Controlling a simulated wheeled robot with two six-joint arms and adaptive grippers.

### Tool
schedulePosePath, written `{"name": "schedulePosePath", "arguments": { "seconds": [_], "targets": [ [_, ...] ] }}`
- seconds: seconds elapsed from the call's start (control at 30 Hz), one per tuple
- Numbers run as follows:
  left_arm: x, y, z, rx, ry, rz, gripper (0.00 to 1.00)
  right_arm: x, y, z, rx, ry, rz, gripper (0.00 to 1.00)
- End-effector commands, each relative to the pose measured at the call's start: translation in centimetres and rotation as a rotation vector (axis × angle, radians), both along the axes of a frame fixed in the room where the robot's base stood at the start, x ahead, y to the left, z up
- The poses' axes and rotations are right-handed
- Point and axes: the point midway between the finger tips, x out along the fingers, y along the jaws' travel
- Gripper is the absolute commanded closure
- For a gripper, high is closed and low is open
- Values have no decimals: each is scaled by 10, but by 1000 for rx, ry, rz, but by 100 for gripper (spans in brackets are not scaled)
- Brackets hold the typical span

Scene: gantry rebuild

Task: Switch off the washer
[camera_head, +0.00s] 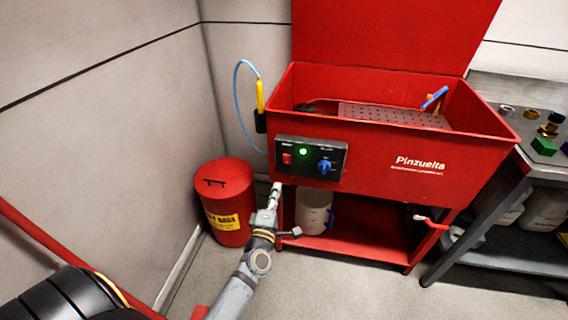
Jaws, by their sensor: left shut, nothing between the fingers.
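The washer (366,166) is a red open-topped basin on legs, with its red lid raised behind it. A black control panel (311,171) on its front left carries a red switch (287,159), a lit green lamp (303,152) and a blue knob (324,167). My left gripper (276,187) is shut and empty, with its tips pointing up just below the panel's left end, under the red switch. I cannot tell whether the tips touch the panel. My right gripper is not in view.
A red lidded bin (226,204) with a yellow label stands left of the washer. A white jug (313,211) is on the washer's lower shelf. A grey bench (545,175) with small coloured parts stands close on the right. A blue hose (238,98) hangs at the washer's left.

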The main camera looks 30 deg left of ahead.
Motion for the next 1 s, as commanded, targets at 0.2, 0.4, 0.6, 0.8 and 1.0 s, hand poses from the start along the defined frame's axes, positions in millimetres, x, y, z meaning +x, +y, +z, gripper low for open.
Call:
{"name": "schedulePosePath", "arguments": {
  "seconds": [0.2, 0.4, 0.6, 0.8, 1.0],
  "targets": [
    [48, 11, 10, 3, -3, -1, 100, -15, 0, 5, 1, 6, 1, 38],
    [85, 20, 12, 1, -2, 0, 100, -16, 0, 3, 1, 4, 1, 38],
    [105, 25, 13, 2, -1, 0, 100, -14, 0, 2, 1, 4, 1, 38],
    [109, 26, 14, 2, 0, 0, 100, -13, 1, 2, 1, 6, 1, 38],
    [109, 26, 14, 2, 0, 0, 100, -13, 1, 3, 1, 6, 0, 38]
  ]
}}
